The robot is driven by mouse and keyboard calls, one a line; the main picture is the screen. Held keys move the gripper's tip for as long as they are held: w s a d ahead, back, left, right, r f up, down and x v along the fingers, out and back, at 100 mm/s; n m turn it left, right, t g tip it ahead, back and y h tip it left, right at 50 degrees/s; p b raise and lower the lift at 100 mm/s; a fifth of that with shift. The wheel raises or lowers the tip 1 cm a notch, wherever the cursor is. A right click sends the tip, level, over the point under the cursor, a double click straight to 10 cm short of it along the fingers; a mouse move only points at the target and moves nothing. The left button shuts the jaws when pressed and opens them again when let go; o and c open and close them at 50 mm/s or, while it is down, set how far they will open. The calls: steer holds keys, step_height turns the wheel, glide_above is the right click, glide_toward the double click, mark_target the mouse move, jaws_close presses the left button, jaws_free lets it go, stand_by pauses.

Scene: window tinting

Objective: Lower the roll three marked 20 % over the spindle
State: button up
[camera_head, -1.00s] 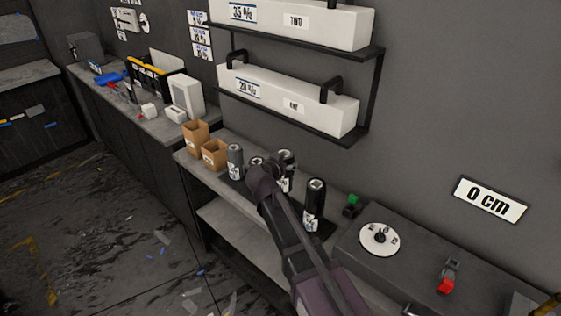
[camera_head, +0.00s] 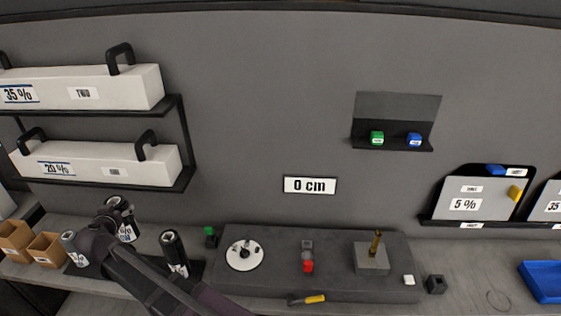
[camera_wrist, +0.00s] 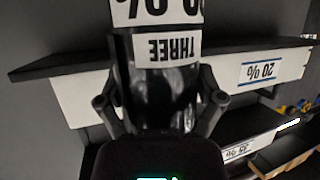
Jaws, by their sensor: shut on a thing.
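In the wrist view my gripper (camera_wrist: 160,108) is closed around a dark shiny roll (camera_wrist: 160,78) from both sides. Its white label reads THREE upside down, with a percent mark cut off by the top edge. In the head view my gripper (camera_head: 112,216) is at the roll stand at left, and the held roll's label (camera_head: 126,233) shows partly behind my arm. To the right, a thin brass post (camera_head: 376,243) stands upright on a grey block. A white marked disc (camera_head: 243,255) with a small centre knob lies between. I cannot tell which is the spindle.
Other dark rolls stand on either side, one at left (camera_head: 70,246) and one at right (camera_head: 172,252). Long white boxes (camera_head: 100,165) on a wall shelf hang above them.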

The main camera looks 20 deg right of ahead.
mark_target(116, 195)
steer(key=shift+r+p, duration=1.8)
steer(key=shift+r, duration=0.6)
